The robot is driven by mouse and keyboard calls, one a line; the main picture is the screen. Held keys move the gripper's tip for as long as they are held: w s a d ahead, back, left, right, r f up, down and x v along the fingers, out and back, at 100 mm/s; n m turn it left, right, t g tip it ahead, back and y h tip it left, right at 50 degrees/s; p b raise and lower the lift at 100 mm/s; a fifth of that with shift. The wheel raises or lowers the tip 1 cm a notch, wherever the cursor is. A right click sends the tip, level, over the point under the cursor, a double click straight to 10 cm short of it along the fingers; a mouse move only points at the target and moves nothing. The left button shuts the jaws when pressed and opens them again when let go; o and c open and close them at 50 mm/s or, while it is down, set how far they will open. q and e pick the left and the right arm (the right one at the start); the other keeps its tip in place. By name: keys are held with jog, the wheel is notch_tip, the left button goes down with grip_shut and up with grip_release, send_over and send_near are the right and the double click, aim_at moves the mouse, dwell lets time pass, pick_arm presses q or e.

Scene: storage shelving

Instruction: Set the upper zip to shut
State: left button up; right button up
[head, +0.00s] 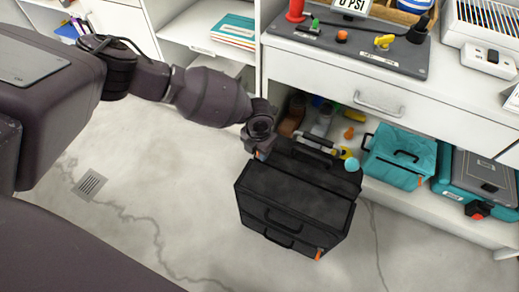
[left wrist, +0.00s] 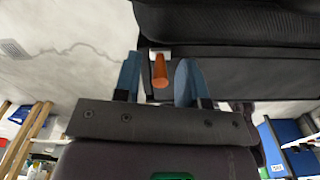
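A black soft bag (head: 295,200) stands on the floor in front of the shelving, with handles on its top and front. An orange zip pull (left wrist: 160,72) on a pale slider shows at the bag's edge in the left wrist view. My left gripper (head: 261,150) is at the bag's upper left corner. Its blue fingers (left wrist: 157,80) stand on either side of the orange pull, open, with a gap visible on both sides. A second orange pull (head: 319,254) hangs at the bag's lower right front corner. My right gripper is not in view.
The bag is close to the low shelf, which holds shoes, small loose items and a teal bag (head: 400,155). A teal case (head: 478,182) is further right. A drawer (head: 370,90) with a handle is above. The floor (head: 170,215) to the left is clear.

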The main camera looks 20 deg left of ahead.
pick_arm(q)
grip_shut()
dwell(0.3)
